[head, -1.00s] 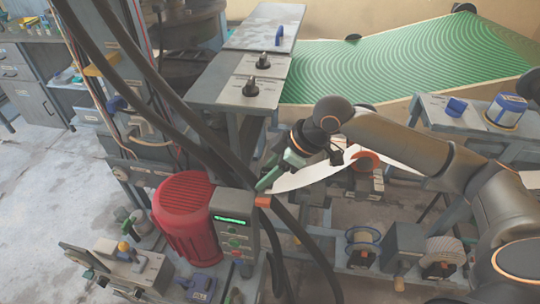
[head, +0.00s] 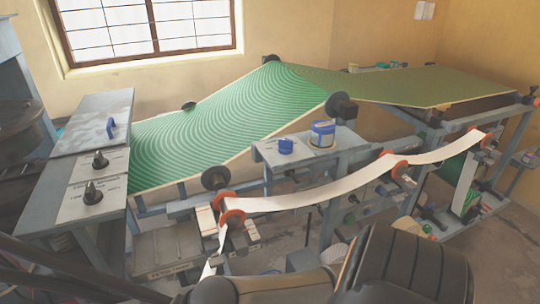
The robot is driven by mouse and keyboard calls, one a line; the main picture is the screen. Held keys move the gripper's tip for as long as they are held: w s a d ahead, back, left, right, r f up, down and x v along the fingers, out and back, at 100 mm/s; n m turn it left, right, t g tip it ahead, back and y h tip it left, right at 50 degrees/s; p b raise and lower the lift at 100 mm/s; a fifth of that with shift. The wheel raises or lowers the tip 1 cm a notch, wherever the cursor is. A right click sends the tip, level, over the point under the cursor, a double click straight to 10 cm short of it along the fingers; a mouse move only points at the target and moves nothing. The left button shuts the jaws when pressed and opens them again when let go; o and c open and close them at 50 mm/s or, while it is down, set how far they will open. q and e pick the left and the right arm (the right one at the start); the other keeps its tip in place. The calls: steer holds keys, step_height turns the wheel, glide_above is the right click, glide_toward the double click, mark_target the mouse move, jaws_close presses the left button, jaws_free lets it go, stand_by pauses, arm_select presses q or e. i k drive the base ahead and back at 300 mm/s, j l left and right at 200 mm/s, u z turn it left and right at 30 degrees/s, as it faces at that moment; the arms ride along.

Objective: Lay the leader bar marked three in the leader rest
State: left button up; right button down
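A long white strip (head: 310,199) runs over several orange-edged rollers, from a front roller (head: 232,217) up to a roller (head: 387,165) and on to the far right. Its lower front end (head: 208,268) hangs below the front roller and passes behind my arm. I cannot make out a leader bar marked three, nor tell which part is the leader rest. A dark link of my arm crosses the bottom edge. Neither gripper shows in the head view.
A long green patterned sheet (head: 225,120) slopes across the back. A grey bench with black knobs (head: 92,190) stands at left. A small grey table (head: 270,150) carries a blue block (head: 286,146) and a blue-and-white tin (head: 322,133). Open floor is little visible.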

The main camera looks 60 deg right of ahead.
mark_target(484, 215)
steer(key=k+l, duration=0.2)
steer(key=l, duration=0.15)
steer(key=k+l, duration=0.25)
steer(key=k+l+z, duration=0.1)
steer(key=l, duration=0.35)
steer(key=k+l, duration=0.5)
steer(key=l, duration=0.2)
steer(key=k+l, duration=0.15)
steer(key=l, duration=0.2)
steer(key=k+l+z, duration=0.1)
steer(key=l, duration=0.25)
steer(key=k+l, duration=0.2)
steer(key=l, duration=0.2)
steer(key=k+l+z, duration=0.1)
steer(key=l, duration=0.25)
steer(key=k+l, duration=0.15)
steer(key=l, duration=0.25)
steer(key=k+l+z, duration=0.1)
steer(key=l, duration=0.3)
steer(key=k+l, duration=0.1)
steer(key=l, duration=0.4)
steer(key=k+l+z, duration=0.1)
steer(key=l, duration=0.45)
steer(key=k+l, duration=0.1)
steer(key=l, duration=0.4)
